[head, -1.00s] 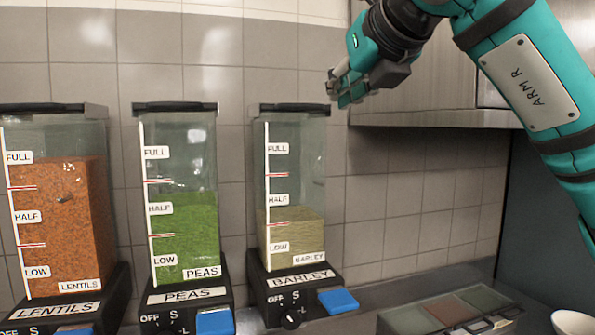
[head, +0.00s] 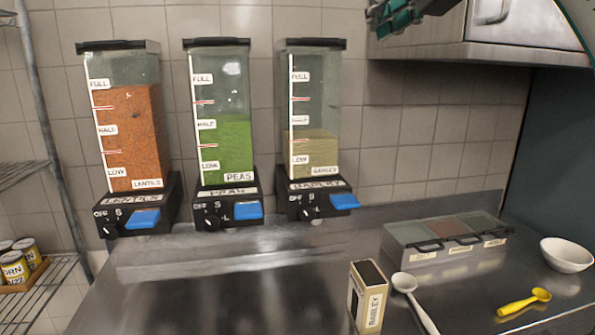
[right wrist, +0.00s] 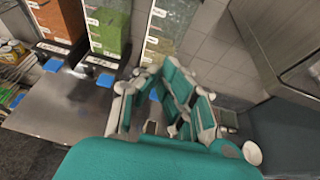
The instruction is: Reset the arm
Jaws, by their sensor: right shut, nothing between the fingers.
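My right gripper (head: 392,20) shows only in part at the top edge of the head view, in front of the wall cabinet. Most of the right arm is out of that view. In the right wrist view my right gripper's teal fingers (right wrist: 178,85) are shut with nothing held. They are raised above the counter (right wrist: 60,110), on the side of the barley dispenser. My left gripper is in neither view.
Lentils (head: 130,130), peas (head: 222,140) and barley (head: 312,130) dispensers hang on the tiled wall. On the counter are a barley box (head: 368,297), a white spoon (head: 410,290), a yellow spoon (head: 525,302), a lidded container (head: 450,240) and a white bowl (head: 567,254).

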